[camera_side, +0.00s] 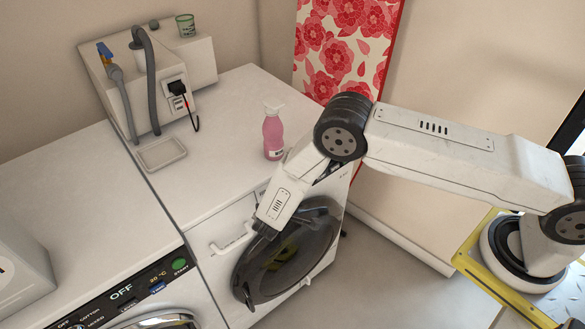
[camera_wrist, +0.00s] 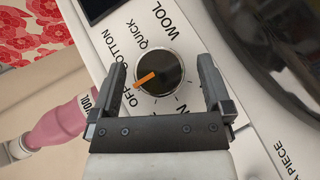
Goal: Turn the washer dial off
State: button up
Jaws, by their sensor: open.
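The washer dial (camera_wrist: 172,70) is a round dark knob with an orange pointer mark, in the middle of the wrist view. Its mark points down-left, towards the OFF label (camera_wrist: 130,98). COTTON, QUICK and WOOL labels stand around it. My gripper (camera_wrist: 162,65) is open, with one finger on each side of the dial; gaps show between the fingers and the knob. In the side view my gripper (camera_side: 266,231) is at the upper front of the right-hand washer (camera_side: 222,205), above its round door. The dial is hidden there.
A pink bottle (camera_side: 273,136) and a small tray (camera_side: 161,153) stand on the washer top. A white handle (camera_side: 232,241) juts out left of my gripper. The dark round door (camera_side: 314,236) is just below. A second machine (camera_side: 90,210) stands at left.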

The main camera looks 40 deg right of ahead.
jog(key=m+y, duration=0.1)
jog(key=m+g+y, duration=0.1)
jog(key=y, duration=0.1)
jog(key=shift+d+r+m+g, duration=0.1)
jog(key=shift+r+m+g, duration=0.1)
jog(key=shift+m+g, duration=0.1)
jog(key=m+y, duration=0.1)
jog(key=y, duration=0.1)
jog(key=m+g+y, duration=0.1)
jog(key=y, duration=0.2)
jog(key=shift+d+r+m, duration=0.1)
jog(key=shift+d+m, duration=0.1)
jog(key=shift+m, duration=0.1)
jog(key=shift+a+r, duration=0.15)
jog(key=shift+r, duration=0.15)
jog(key=s+d+r+g, duration=0.1)
jog(key=s+d+r, duration=0.3)
jog(key=s+r, duration=0.4)
jog(key=s+d+r+g+y, duration=0.1)
jog(key=s+d+r, duration=0.3)
jog(key=s+r, duration=0.5)
jog(key=shift+s+r+y, duration=0.3)
jog(key=shift+r, duration=2.2)
